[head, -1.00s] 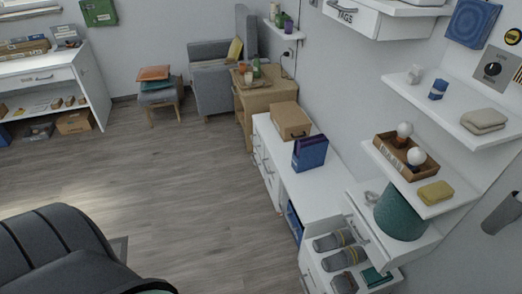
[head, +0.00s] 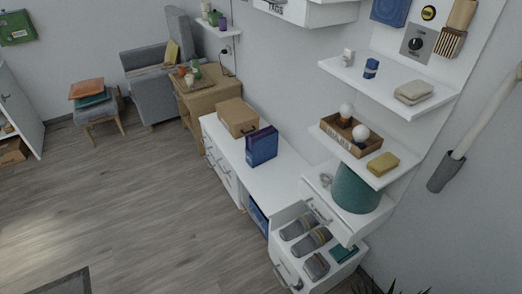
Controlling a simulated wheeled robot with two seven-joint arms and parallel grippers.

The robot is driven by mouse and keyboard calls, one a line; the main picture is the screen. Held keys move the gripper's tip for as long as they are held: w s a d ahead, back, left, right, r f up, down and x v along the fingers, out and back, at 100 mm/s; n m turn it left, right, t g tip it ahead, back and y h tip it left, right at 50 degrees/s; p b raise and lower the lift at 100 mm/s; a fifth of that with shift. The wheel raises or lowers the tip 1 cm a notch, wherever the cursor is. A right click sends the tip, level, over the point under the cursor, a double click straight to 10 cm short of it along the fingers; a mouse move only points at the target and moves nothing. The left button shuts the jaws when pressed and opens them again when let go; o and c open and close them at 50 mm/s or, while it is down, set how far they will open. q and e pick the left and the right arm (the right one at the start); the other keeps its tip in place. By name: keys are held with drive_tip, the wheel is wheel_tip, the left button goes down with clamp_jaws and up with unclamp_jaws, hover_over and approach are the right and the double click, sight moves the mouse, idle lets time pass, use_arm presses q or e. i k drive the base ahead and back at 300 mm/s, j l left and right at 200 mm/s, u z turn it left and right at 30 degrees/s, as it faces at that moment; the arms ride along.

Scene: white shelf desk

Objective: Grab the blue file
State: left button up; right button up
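A blue file (head: 262,147), an upright box-like holder with a purple-blue side, stands on top of the low white desk (head: 275,182) near the middle of the head view. It is just right of a brown cardboard box (head: 238,117). Another blue item (head: 258,216) shows in an open space low under the desk top, partly hidden. Neither of my grippers is in the head view.
An open drawer (head: 310,258) with grey rolled items juts out at the desk's near end. The wooden floor (head: 130,200) left of the desk is clear.

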sight(263, 149)
drive_tip(key=i+j+z, duration=0.15)
drive_tip(key=z, duration=0.2)
drive_tip(key=i+j+z, duration=0.15)
drive_tip(key=j+z, duration=0.2)
drive_tip(key=i+j+z, duration=0.1)
drive_tip(key=j+z, duration=0.15)
drive_tip(key=z, duration=0.15)
